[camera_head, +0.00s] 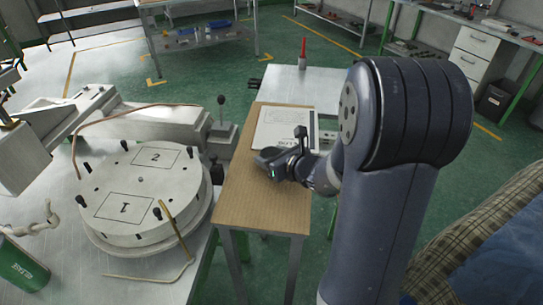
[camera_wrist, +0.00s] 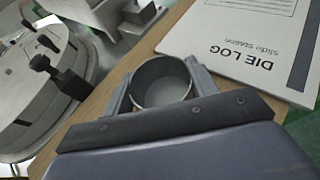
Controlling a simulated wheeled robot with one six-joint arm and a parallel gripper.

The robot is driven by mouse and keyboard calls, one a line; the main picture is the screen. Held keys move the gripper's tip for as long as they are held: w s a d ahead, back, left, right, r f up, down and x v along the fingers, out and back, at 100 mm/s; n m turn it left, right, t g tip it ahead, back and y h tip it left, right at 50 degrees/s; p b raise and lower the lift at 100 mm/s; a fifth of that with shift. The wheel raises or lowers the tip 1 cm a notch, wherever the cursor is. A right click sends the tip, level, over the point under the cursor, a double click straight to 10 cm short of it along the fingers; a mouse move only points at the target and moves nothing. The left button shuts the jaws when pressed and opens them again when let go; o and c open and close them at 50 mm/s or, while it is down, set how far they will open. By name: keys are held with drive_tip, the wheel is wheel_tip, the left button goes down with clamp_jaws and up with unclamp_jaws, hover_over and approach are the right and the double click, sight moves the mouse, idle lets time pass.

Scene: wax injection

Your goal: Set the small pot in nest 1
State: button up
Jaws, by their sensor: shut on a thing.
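In the wrist view my gripper (camera_wrist: 160,92) is shut on a small grey open-topped pot (camera_wrist: 161,72), one finger on each side of it. The pot is upright and looks empty, over the wooden table; I cannot tell whether it touches the top. In the head view my gripper (camera_head: 268,168) is over the wooden table, and the pot is hidden. Nest 1 (camera_head: 124,207) is a marked rectangle with a "1" on the round white turntable (camera_head: 95,238), left of my gripper. Nest 2 (camera_head: 156,158) is behind it. Both nests look empty.
A "DIE LOG" folder (camera_wrist: 240,40) lies on the wooden table (camera_head: 262,212) beside the pot. Black knobs (camera_head: 81,200) and a bent brass rod (camera_head: 172,232) stand around the turntable. A machine arm (camera_head: 150,125) is behind it. A green can (camera_head: 25,262) stands at the left.

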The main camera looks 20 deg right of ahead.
drive_tip(key=shift+f, duration=0.15)
drive_tip(key=o, duration=1)
